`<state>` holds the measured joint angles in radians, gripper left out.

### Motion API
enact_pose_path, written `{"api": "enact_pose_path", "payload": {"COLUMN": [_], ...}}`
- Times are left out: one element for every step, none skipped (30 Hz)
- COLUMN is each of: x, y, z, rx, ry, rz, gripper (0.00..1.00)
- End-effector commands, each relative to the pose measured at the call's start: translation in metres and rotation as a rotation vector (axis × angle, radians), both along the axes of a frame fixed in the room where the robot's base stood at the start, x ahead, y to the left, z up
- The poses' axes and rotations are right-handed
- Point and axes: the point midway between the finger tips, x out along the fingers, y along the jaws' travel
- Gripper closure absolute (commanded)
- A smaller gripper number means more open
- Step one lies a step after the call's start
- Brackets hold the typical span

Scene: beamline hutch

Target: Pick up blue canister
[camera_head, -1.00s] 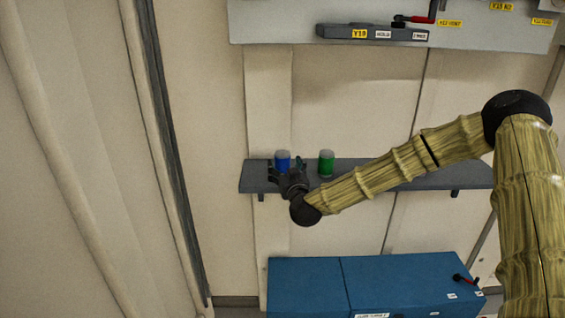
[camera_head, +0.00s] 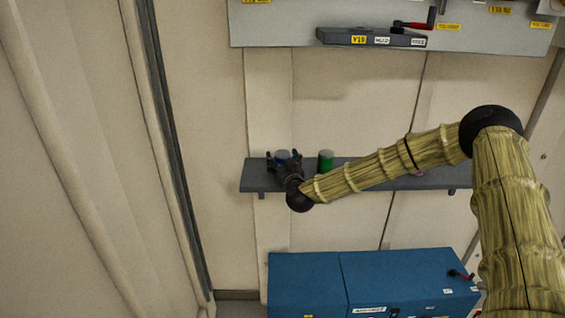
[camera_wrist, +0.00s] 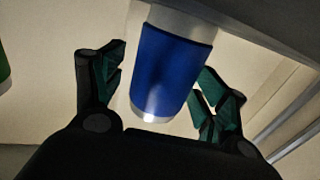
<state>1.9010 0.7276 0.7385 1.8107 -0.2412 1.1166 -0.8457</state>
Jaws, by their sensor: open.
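The blue canister (camera_wrist: 172,72) has a blue band with pale ends. In the wrist view it stands between the two open fingers of my gripper (camera_wrist: 160,90), with a gap to the left finger; whether the right finger touches it I cannot tell. In the head view my gripper (camera_head: 284,163) is at the left end of the grey shelf (camera_head: 350,177). It hides most of the canister there, and only its pale top (camera_head: 282,154) and a little blue show.
A green canister (camera_head: 325,161) stands on the shelf just right of my gripper. A small pinkish thing (camera_head: 417,174) is partly hidden behind my arm. A blue cabinet (camera_head: 310,280) is below, and a grey panel (camera_head: 280,25) hangs above.

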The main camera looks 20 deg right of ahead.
Motion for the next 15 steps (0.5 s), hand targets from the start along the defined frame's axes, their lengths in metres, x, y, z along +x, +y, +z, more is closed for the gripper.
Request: {"api": "enact_pose_path", "payload": {"x": [0.0003,0.0003,0.0002,0.0002,0.0002,0.0001,0.0001,0.0001,0.0001,0.0001,0.0001,0.0001,0.0001,0.0001,0.0001], "y": [0.0000,0.0000,0.0001,0.0001,0.0001,0.0001,0.0001,0.0001,0.0001,0.0001,0.0001,0.0001,0.0001,0.0001,0.0001], "z": [-0.0001,-0.0001,-0.0001,-0.0001,-0.0001,-0.0001,-0.0001,0.0000,0.0000,0.0000,0.0000,0.0000,0.0000,0.0000,0.0000], "rx": [0.000,0.000,0.000,0.000,0.000,0.000,0.000,0.000,0.000,0.000,0.000,0.000,0.000,0.000,0.000], "ry": [0.000,0.000,0.000,0.000,0.000,0.000,0.000,0.000,0.000,0.000,0.000,0.000,0.000,0.000,0.000], "rz": [0.000,0.000,0.000,0.000,0.000,0.000,0.000,0.000,0.000,0.000,0.000,0.000,0.000,0.000,0.000], "gripper": [0.27,0.27,0.27,0.27,0.27,0.30,0.36,0.41,0.49,0.54,0.60,0.67,0.72,0.78,0.84]}}
